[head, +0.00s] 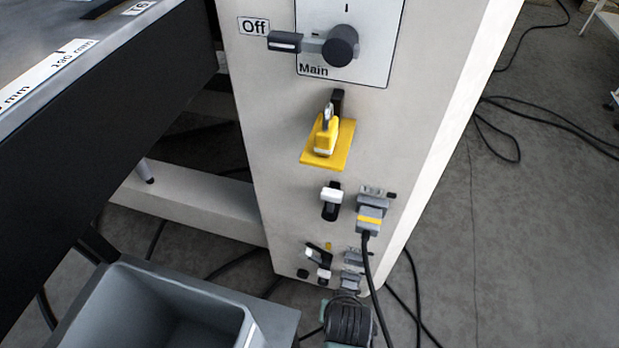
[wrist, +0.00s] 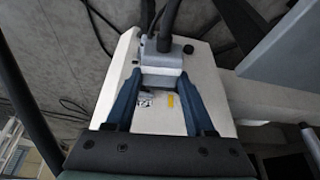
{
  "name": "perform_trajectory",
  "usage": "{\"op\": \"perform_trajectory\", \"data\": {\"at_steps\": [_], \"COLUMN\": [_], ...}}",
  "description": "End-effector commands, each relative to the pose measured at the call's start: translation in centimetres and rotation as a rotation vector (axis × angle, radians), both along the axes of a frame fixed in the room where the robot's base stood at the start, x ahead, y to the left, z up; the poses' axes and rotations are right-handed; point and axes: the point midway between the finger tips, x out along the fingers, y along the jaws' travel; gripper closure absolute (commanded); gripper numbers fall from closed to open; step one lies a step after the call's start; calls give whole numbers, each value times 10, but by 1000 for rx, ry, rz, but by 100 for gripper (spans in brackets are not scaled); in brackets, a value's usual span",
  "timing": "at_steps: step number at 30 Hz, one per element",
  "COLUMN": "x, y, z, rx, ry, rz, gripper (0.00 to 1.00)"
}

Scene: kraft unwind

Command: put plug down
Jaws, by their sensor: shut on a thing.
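In the wrist view, my gripper (wrist: 161,76) has its two blue fingers closed on either side of a grey plug (wrist: 161,57). A thick black cable leads away from the plug. The pale cabinet face is close behind it. I cannot tell whether the held plug touches a socket or is clear of it. In the head view, a grey plug with a yellow band (head: 370,218) sits on the cabinet front, with a black cable hanging down. A teal and black part at the bottom edge looks like mine. The fingertips do not show there.
The cabinet (head: 265,130) carries a main switch (head: 342,46), a yellow padlock-like piece (head: 326,143) and several small connectors low down. A grey bin (head: 150,305) stands at lower left, beside a dark table (head: 100,130). Loose cables (head: 500,150) lie on the floor at right.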

Motion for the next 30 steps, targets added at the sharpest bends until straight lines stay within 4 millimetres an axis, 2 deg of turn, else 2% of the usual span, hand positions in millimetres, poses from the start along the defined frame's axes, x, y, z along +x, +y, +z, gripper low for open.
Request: {"op": "perform_trajectory", "data": {"at_steps": [1, 3, 12, 23, 30], "x": [14, 27, 62, 45, 31], "y": [8, 20, 67, 62, 61], "z": [17, 35, 111, 167, 219], "rx": [-2, -2, -12, -13, -16], "ry": [-10, -9, -6, 4, 3], "rz": [25, 53, 156, 150, 150], "gripper": [100, 100, 100, 100, 100]}}
